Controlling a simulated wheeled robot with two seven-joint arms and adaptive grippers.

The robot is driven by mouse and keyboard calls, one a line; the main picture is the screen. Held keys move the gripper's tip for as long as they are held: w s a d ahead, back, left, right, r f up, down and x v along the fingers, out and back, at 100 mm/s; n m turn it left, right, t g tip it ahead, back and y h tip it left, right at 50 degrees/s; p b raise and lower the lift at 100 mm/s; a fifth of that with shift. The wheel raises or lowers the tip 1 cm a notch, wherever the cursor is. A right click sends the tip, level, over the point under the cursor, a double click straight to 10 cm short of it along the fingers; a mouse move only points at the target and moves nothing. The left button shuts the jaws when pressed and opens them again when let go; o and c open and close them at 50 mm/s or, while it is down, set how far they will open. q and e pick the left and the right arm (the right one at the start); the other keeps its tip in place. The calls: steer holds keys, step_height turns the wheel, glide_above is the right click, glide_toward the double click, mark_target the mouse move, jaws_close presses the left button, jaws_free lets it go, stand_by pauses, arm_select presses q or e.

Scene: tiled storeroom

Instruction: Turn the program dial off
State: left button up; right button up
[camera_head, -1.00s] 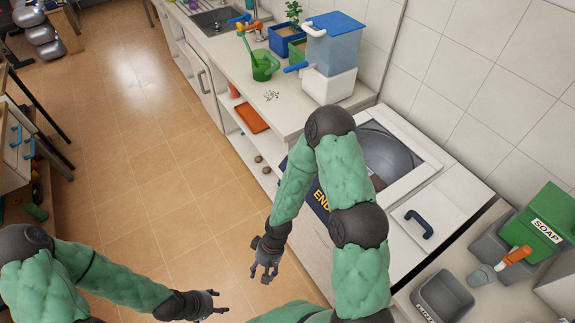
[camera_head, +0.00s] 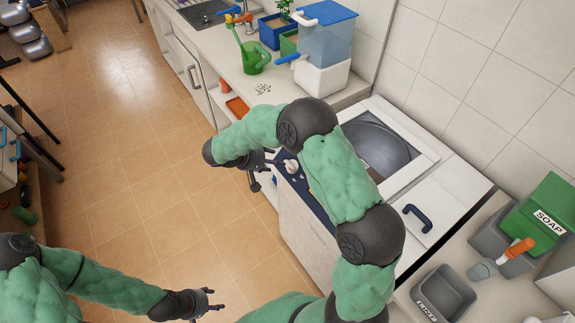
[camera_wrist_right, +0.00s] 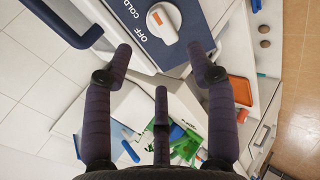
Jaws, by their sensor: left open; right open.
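The program dial (camera_wrist_right: 165,24) is a white knob with an orange mark on a dark blue panel (camera_wrist_right: 180,52) of the washing machine. Labels reading OFF and COLD are beside it in the right wrist view. Which label the dial points at I cannot tell. In the head view a white knob (camera_head: 290,167) shows on the machine's front. My right gripper (camera_wrist_right: 160,62) is open and empty, its fingers spread just short of the dial; in the head view my arm partly hides it. My left gripper (camera_head: 207,303) is open and empty, low over the floor.
The machine's round lid window (camera_head: 375,150) and a dark blue handle (camera_head: 417,218) are on its top. A blue-lidded water container (camera_head: 327,45) and a green watering can (camera_head: 252,60) stand on the counter. A soap box (camera_head: 545,218) is at right.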

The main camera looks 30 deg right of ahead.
steer(key=b+x, duration=0.1)
steer(key=x, duration=0.8)
steer(key=shift+s+f+b, duration=0.1)
steer(key=shift+f+b, duration=0.1)
steer(key=shift+b, duration=0.1)
jaws_close()
